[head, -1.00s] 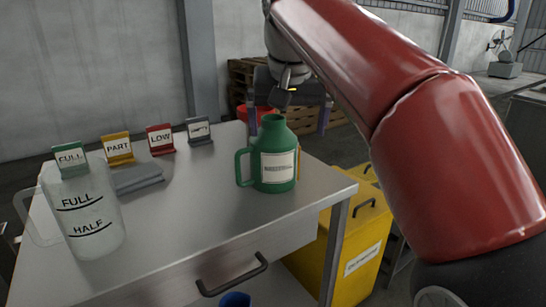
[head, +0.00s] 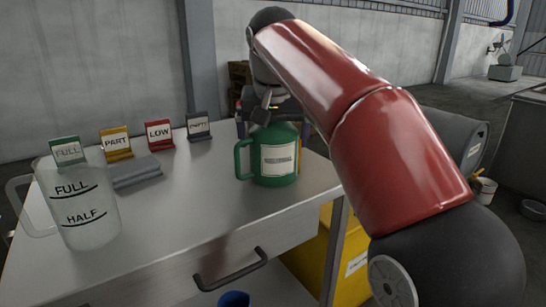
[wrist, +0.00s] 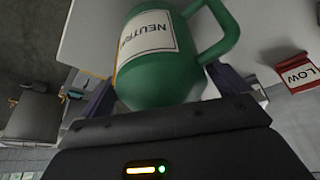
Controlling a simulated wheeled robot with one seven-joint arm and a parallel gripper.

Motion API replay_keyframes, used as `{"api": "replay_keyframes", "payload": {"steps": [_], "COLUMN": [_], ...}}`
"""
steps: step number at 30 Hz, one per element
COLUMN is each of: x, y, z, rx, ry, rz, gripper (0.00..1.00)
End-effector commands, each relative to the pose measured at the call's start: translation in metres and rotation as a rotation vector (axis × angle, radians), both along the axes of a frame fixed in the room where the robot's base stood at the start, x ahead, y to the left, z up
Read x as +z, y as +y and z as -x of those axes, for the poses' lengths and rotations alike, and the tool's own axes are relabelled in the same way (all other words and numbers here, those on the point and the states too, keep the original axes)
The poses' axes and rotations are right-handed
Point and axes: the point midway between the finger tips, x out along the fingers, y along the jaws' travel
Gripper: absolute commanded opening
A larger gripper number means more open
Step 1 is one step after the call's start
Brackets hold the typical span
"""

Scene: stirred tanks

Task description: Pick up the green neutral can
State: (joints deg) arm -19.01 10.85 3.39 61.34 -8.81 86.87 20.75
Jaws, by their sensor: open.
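The green neutral can (head: 274,157) stands upright on the grey metal table (head: 200,215), its handle to the left and a white label facing the head camera. In the wrist view the can (wrist: 165,75) appears upside down with part of its "NEUTRAL" label readable. My gripper (head: 262,112) is at the top of the can, with the can's neck hidden behind it in the head view. In the wrist view my gripper's jaws (wrist: 160,95) are open, one finger on each side of the can. Whether they touch it I cannot tell.
A clear jug (head: 80,205) marked FULL and HALF stands at the table's left. A yellow bin (head: 310,250) stands below the table's right edge.

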Motion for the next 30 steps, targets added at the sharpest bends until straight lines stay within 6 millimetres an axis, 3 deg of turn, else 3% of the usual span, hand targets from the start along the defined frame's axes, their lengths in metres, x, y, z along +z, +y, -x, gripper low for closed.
{"api": "replay_keyframes", "payload": {"steps": [4,18,30], "x": [0.001,0.003,0.0099], "y": [-0.0002,-0.0003,-0.0014], "z": [0.0001,0.0003,0.0002], "rx": [0.0,-0.001,-0.001], "ry": [-0.001,-0.005,-0.005], "rz": [0.0,-0.001,-0.001], "gripper": [1.0,0.4,0.4]}}
